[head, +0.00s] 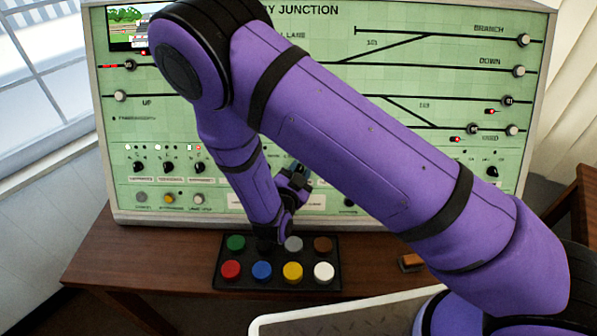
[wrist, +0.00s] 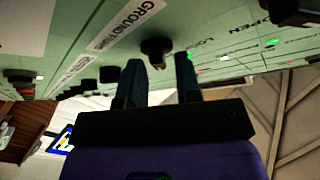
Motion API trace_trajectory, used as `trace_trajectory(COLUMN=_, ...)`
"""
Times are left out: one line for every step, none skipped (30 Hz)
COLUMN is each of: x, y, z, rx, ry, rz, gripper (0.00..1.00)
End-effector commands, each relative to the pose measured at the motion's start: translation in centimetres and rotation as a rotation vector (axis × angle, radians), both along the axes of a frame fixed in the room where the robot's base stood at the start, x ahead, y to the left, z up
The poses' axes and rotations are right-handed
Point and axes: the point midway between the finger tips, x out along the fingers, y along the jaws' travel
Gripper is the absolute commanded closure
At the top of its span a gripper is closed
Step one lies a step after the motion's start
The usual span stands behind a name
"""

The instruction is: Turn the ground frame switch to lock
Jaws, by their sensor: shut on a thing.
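The ground frame switch is a dark round knob (wrist: 156,47) on the green panel, beside a white label (wrist: 125,22) reading "GROUND FRAME" in the wrist view. My gripper (wrist: 161,65) has its two dark fingers on either side of the knob, shut on it at the fingertips. Which way the knob points cannot be told, and the small lettering by it is hard to read. In the head view my gripper (head: 296,180) is up against the lower middle of the panel, and the knob is hidden behind it and my purple arm.
The green signal panel (head: 230,120) with several knobs and lights stands on a brown table (head: 130,245). A black button box (head: 277,262) with coloured buttons lies in front of it, below my gripper. A white-rimmed tray (head: 330,315) is nearer. A window is at the left.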

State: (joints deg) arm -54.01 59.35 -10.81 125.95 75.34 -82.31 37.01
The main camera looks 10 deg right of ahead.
Motion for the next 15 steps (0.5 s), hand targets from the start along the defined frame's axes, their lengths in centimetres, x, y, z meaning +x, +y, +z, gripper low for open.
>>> trace_trajectory(x=-0.02, y=0.0, z=-0.02, rx=-0.008, ry=0.002, rz=0.004, gripper=0.93)
trace_trajectory(x=-0.04, y=0.0, z=-0.02, rx=-0.014, ry=0.002, rz=0.008, gripper=0.93)
trace_trajectory(x=-0.05, y=0.0, z=-0.02, rx=-0.024, ry=0.004, rz=0.013, gripper=0.93)
trace_trajectory(x=-0.05, y=0.0, z=-0.02, rx=-0.034, ry=0.005, rz=0.018, gripper=0.93)
trace_trajectory(x=-0.04, y=0.0, z=-0.01, rx=-0.045, ry=0.006, rz=0.025, gripper=0.93)
trace_trajectory(x=-0.04, y=0.01, z=-0.01, rx=-0.063, ry=0.009, rz=0.034, gripper=0.93)
trace_trajectory(x=-0.04, y=-0.01, z=0.01, rx=-0.076, ry=0.012, rz=0.042, gripper=0.93)
trace_trajectory(x=-0.04, y=-0.03, z=0.01, rx=-0.092, ry=0.015, rz=0.05, gripper=0.93)
trace_trajectory(x=-0.06, y=-0.04, z=-0.01, rx=-0.117, ry=0.019, rz=0.062, gripper=0.93)
trace_trajectory(x=-0.06, y=-0.05, z=-0.03, rx=-0.136, ry=0.023, rz=0.073, gripper=0.93)
trace_trajectory(x=-0.07, y=-0.06, z=-0.05, rx=-0.155, ry=0.027, rz=0.084, gripper=0.93)
trace_trajectory(x=-0.06, y=-0.05, z=-0.05, rx=-0.185, ry=0.033, rz=0.099, gripper=0.93)
trace_trajectory(x=-0.06, y=-0.06, z=-0.05, rx=-0.208, ry=0.035, rz=0.112, gripper=0.93)
trace_trajectory(x=-0.07, y=-0.04, z=-0.04, rx=-0.232, ry=0.039, rz=0.125, gripper=0.93)
trace_trajectory(x=-0.07, y=-0.03, z=-0.04, rx=-0.263, ry=0.044, rz=0.142, gripper=0.93)
